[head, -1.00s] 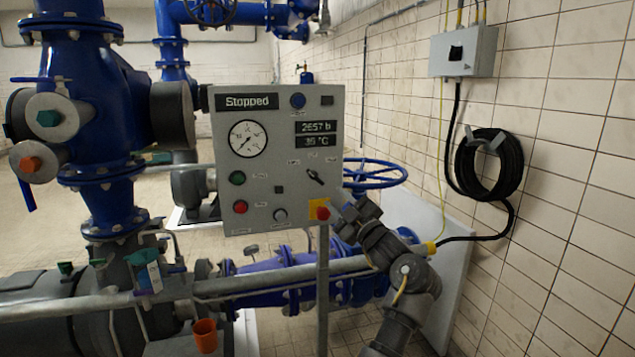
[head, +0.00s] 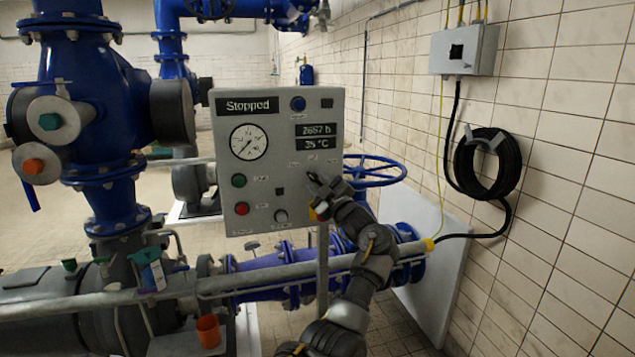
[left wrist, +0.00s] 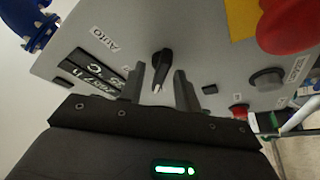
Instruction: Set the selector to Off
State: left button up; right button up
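The selector (left wrist: 161,68) is a black knob with a white pointer mark on the grey control panel (head: 262,107). In the left wrist view its marked end points down the picture, away from the "AUTO" label (left wrist: 103,38). My left gripper (left wrist: 158,84) is open, its two fingers on either side of the selector's marked end; I cannot tell whether they touch it. In the head view the left gripper (head: 322,186) is at the panel's lower right and largely covers the selector. My right gripper is not in view.
A red emergency stop (left wrist: 290,24) on a yellow plate is close beside the gripper. A grey push button (left wrist: 266,78) is also near. A blue handwheel (head: 376,170) stands behind the panel's right side. A tiled wall is at the right.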

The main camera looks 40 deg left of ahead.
pick_arm(q)
jog(key=shift+c, duration=0.4)
grip_shut()
jog(key=shift+m, duration=0.4)
jog(key=m+t+p, duration=0.2)
jog(key=m, duration=0.2)
jog(key=shift+r+m+t+p, duration=0.1)
jog(key=shift+m+t+p, duration=0.3)
jog(key=m+t+p, duration=0.1)
jog(key=m, duration=0.1)
jog(key=m+t+h+p, duration=0.1)
jog(key=m, duration=0.2)
jog(key=shift+p, duration=0.4)
jog(key=shift+m+t+p, duration=0.5)
jog(key=shift+m+t, duration=0.1)
jog(key=shift+m, duration=0.4)
jog(key=shift+h, duration=0.3)
